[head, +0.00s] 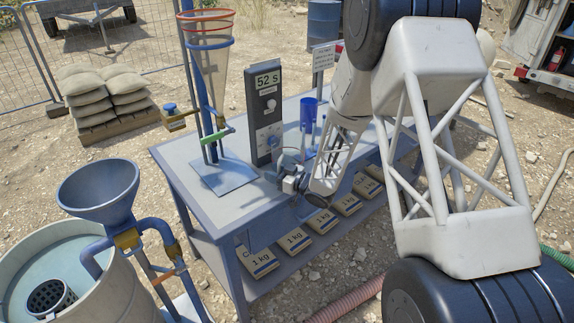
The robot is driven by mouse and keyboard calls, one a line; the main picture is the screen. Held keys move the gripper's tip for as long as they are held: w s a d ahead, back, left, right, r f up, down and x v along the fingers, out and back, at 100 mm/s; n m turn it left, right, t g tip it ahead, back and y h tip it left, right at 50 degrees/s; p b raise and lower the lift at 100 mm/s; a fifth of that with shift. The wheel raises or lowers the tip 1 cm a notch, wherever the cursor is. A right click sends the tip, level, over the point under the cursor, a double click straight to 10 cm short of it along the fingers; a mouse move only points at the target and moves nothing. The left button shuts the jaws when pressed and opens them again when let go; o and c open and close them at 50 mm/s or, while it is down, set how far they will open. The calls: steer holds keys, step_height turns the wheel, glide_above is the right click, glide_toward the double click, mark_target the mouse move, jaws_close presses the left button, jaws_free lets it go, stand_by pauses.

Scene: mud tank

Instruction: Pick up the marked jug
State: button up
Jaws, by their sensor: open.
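A small clear-grey vessel (289,158), perhaps the marked jug, stands on the grey bench (222,209) near its front edge. Any marks on it are too small to make out. My gripper (281,177) is low over the bench, right at the vessel's near side. It is open. The fingertips are small and partly merge with the vessel, so I cannot tell whether they are around it or only beside it. A blue cup (308,108) stands farther back on the bench, partly behind my arm.
A dark timer box (264,115) reading 52 S stands behind the vessel. A tall clear funnel (208,70) on a blue stand is left of it. A blue funnel (98,190) rises over the round tank (105,300) at lower left. 1 kg bags (258,261) lie on the shelf below.

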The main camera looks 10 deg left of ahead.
jaws_close()
steer(key=shift+r, duration=0.2)
